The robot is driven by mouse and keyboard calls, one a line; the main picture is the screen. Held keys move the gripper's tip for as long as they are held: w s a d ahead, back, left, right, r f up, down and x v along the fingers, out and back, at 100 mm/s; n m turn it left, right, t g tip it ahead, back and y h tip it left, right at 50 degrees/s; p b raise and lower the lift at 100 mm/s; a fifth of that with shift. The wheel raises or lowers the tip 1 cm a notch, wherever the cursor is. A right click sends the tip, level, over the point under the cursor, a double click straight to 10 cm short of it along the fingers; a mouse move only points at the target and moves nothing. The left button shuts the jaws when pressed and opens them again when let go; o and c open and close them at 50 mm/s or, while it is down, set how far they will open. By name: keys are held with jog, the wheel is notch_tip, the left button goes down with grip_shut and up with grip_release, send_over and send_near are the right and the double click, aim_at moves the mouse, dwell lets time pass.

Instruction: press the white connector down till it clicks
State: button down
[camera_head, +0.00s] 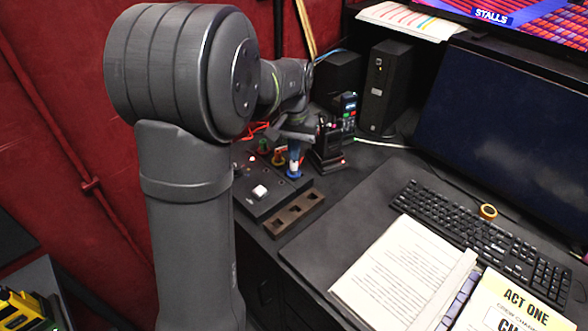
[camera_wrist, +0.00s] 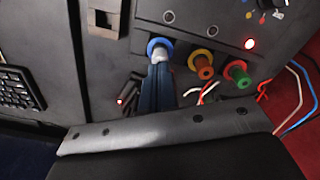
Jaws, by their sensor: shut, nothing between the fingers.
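The white connector (camera_head: 293,168) sits in a blue-ringed socket on the dark panel. In the wrist view the white connector (camera_wrist: 161,54) shows inside its blue ring, partly covered by my fingers. My gripper (camera_head: 296,152) is shut and empty, pointing down right above the connector. In the wrist view my gripper (camera_wrist: 158,66) has its fingertips at the connector's top; I cannot tell whether they touch. How deep the connector sits is not clear.
A white button (camera_head: 259,191) is on the panel. A dark device (camera_head: 328,148) stands close on the right.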

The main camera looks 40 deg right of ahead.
jog(key=shift+f, duration=0.65)
jog(key=shift+r, duration=3.5)
jog(key=shift+f, duration=3.5)
